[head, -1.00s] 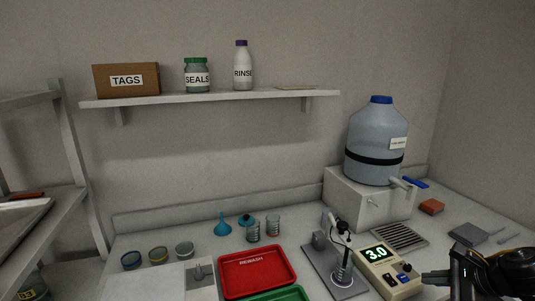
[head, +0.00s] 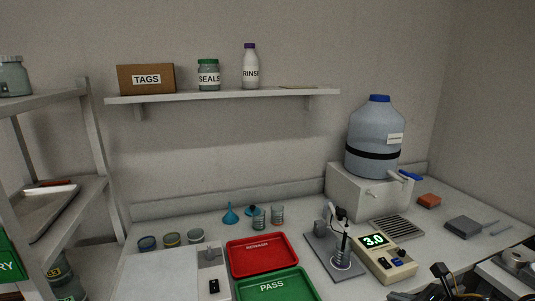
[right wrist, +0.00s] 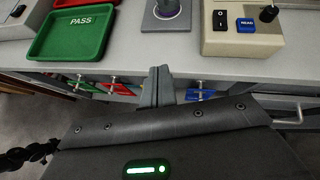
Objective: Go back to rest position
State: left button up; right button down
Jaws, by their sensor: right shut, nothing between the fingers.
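My right gripper (right wrist: 160,86) is shut and empty in the right wrist view, its two grey fingers together in front of the bench's front edge. In the head view, part of my right gripper (head: 402,296) and its dark arm show at the bottom right, cut by the frame's edge. The meter (head: 384,256) reading 3.0 and the probe stand (head: 340,262) are beyond it on the bench; it touches neither. My left gripper is not in view.
The green PASS tray (head: 272,287) and red tray (head: 262,255) lie on the bench (head: 470,258), left of the stand. A large blue-grey bottle (head: 375,135) stands on a white box at the back. A rack (head: 95,150) is at left.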

jog(key=s+a+f+m+h, duration=0.1)
jog(key=s+a+f+m, duration=0.15)
jog(key=m, duration=0.35)
jog(key=s+a+f+m+t+h, duration=0.1)
jog(key=a+f+m, duration=0.15)
jog(key=m, duration=0.35)
jog(key=s+a+f+m+h, duration=0.1)
jog(key=s+f+m, duration=0.1)
jog(key=f+m, duration=0.3)
jog(key=s+f+m+g+h, duration=0.1)
jog(key=s+f+m+g, duration=0.35)
jog(key=s+m, duration=0.7)
jog(key=s+f+m+g+h, duration=0.1)
jog(key=s+f+m+g, duration=0.3)
jog(key=s+m, duration=0.7)
jog(key=s+x, duration=0.2)
jog(key=x, duration=1)
jog(key=s+f+x, duration=0.1)
jog(key=s+x, duration=0.2)
jog(key=x, duration=0.9)
jog(key=s+d+f+g, duration=0.1)
jog(key=s+d+f, duration=0.1)
jog(key=s+f, duration=1.4)
jog(key=shift+d+f, duration=0.4)
jog(key=shift+f, duration=0.4)
